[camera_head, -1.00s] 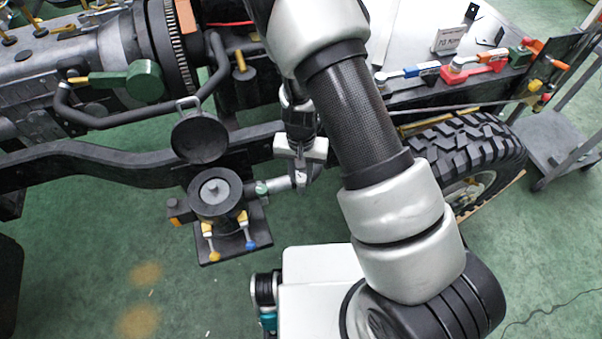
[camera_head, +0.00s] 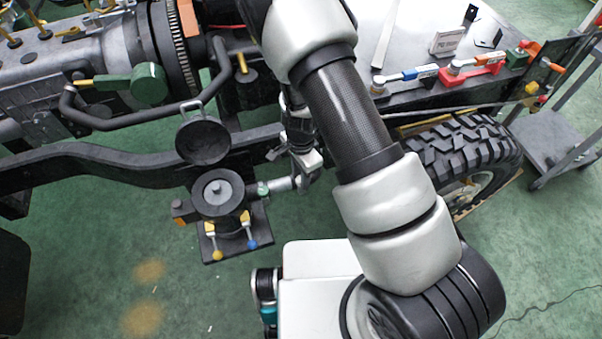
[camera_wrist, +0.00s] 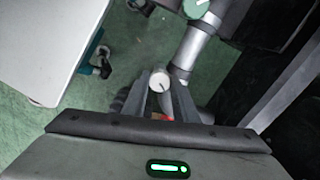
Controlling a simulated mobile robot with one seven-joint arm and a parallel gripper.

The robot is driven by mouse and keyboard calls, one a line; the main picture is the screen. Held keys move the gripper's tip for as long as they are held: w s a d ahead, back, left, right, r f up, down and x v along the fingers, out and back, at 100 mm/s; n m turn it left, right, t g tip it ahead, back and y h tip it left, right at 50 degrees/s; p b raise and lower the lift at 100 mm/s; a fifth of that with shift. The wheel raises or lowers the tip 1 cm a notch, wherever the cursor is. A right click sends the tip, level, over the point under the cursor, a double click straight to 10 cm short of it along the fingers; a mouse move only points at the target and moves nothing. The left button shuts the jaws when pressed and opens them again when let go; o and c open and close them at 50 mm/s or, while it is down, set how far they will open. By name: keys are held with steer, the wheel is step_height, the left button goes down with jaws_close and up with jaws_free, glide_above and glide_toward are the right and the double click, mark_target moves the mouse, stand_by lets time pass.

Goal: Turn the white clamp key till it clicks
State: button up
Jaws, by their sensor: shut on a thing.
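The white clamp key shows in the wrist view as a round white knob (camera_wrist: 159,81) with a dark mark on its face. It sits between the fingertips of my gripper (camera_wrist: 164,88), which is shut on it. A grey pipe (camera_wrist: 192,42) runs just beyond it to a green round part (camera_wrist: 203,6). In the head view my gripper (camera_head: 306,164) is at the right end of the short pipe (camera_head: 282,185) beside the black canister. My arm and wrist hide most of the key there.
The black canister (camera_head: 218,212) has its lid (camera_head: 203,142) swung open, with yellow and blue-tipped levers in front. The dark chassis rail (camera_head: 110,165) passes behind my gripper. A tyre (camera_head: 468,152) stands to the right. A bench with red (camera_head: 474,75) and blue clamps lies beyond.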

steer(key=shift+m, duration=0.7)
steer(key=o, duration=1.1)
steer(key=shift+c, duration=0.2)
step_height(320, 180, up, 18)
steer(key=p, duration=0.4)
steer(key=shift+f, duration=0.25)
